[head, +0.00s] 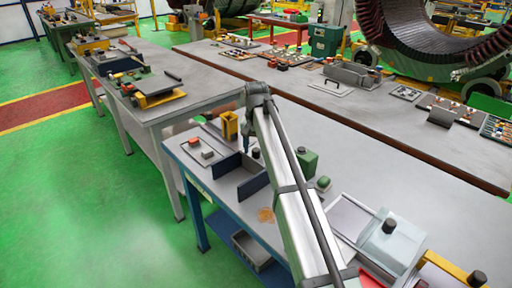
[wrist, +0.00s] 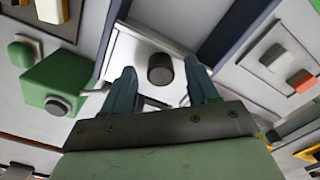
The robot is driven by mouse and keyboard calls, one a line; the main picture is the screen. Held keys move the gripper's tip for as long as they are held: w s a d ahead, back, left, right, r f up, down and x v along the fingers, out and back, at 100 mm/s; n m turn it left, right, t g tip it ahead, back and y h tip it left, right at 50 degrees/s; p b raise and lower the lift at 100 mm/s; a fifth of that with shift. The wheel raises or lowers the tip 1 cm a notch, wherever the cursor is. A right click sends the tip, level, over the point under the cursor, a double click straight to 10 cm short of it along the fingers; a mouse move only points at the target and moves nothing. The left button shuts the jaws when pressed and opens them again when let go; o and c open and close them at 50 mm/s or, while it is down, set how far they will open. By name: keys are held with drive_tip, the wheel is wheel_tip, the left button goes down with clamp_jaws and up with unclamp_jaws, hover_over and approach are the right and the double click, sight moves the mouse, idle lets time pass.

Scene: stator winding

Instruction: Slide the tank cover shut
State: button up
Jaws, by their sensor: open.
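A grey plate (wrist: 124,50) with a round black knob (wrist: 160,68) lies between two dark blue walls in the wrist view. In the head view the knob (head: 256,153) stands by the blue walls (head: 253,187) on the near bench. My gripper (wrist: 160,77) is open, its teal fingers on either side of the knob; I cannot tell if they touch it. In the head view the gripper (head: 246,144) is small and partly hidden. A pale box-like cover (head: 391,248) with a black knob stands at the lower right, beside an open-looking light tray (head: 347,218). I cannot tell which is the tank cover.
A green block (head: 306,162) stands just right of the blue walls. A yellow bracket (head: 229,125) and a red-topped block (head: 194,144) are to their left. A yellow bar (head: 445,266) is at the lower right. Bench surface (head: 375,170) behind the green block is clear.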

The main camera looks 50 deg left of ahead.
clamp_jaws()
idle(0.6)
